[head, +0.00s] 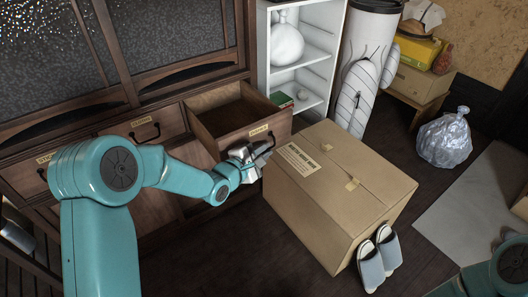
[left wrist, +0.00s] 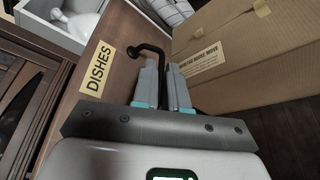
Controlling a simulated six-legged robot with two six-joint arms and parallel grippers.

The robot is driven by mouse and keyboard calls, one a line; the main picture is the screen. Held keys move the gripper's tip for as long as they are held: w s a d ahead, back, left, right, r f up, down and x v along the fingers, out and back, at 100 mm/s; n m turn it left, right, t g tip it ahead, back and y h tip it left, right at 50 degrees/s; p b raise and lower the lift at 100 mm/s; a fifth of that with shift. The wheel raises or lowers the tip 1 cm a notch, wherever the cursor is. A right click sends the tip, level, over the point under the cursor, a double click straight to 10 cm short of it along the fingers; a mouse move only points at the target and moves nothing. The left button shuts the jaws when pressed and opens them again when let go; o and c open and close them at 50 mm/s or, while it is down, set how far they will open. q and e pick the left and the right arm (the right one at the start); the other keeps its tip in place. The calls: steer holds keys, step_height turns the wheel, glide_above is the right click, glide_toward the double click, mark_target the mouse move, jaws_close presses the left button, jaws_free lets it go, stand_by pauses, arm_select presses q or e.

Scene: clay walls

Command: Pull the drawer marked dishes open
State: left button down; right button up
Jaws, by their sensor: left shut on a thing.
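The drawer marked dishes (head: 226,142) stands pulled out of the dark wooden cabinet, and its inside looks empty. Its front shows in the left wrist view (left wrist: 110,28), with the yellow DISHES label (left wrist: 97,68). My left gripper (head: 262,152) is at the front of this drawer. In the left wrist view its fingers (left wrist: 163,82) are shut on the black bar handle (left wrist: 140,50), near one end of it. In the head view the gripper partly hides the handle. My right gripper is not in view.
A cardboard box (head: 335,205) stands close to the right of the open drawer and my left gripper. Slippers (head: 380,260) lean at its front. Another closed drawer (head: 158,128) is left of the open one. A white shelf (head: 300,70) stands behind. Dark floor in front is clear.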

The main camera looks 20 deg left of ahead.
arm_select(q)
steer(key=c, duration=1.5)
jaws_free()
steer(key=shift+a, duration=0.1)
steer(key=shift+s+a+r, duration=0.1)
steer(key=shift+s+r, duration=0.05)
steer(key=shift+s, duration=0.15)
steer(key=p+v, duration=0.3)
steer(key=v, duration=1.2)
steer(key=shift+s+a+p, duration=0.15)
steer(key=shift+s+p, duration=0.1)
steer(key=shift+p, duration=0.15)
